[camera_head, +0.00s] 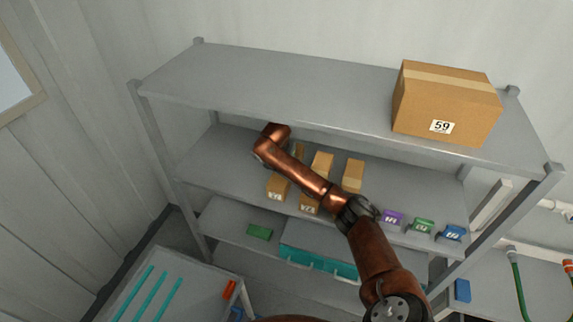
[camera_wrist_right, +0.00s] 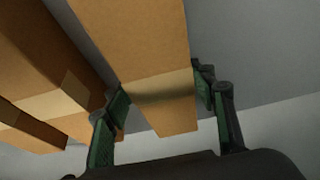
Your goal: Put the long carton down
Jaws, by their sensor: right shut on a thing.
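The long carton (camera_wrist_right: 145,45) is brown with a tape band across it and fills the middle of the right wrist view. My right gripper (camera_wrist_right: 162,92) has its green-padded fingers on either side of the carton and is shut on it. Whether the carton's underside touches the shelf cannot be told. In the head view my right arm reaches under the top shelf. Its gripper is hidden there behind the top board, and I cannot tell which part of the held carton shows. My left gripper is not in view.
Brown cartons (camera_head: 353,174) stand on the middle shelf (camera_head: 225,160); neighbours (camera_wrist_right: 45,55) lie close left in the wrist view. Small purple (camera_head: 392,217), green (camera_head: 422,225) and blue (camera_head: 452,232) boxes sit at the right. A big box (camera_head: 440,105) stands on the top shelf (camera_head: 270,85).

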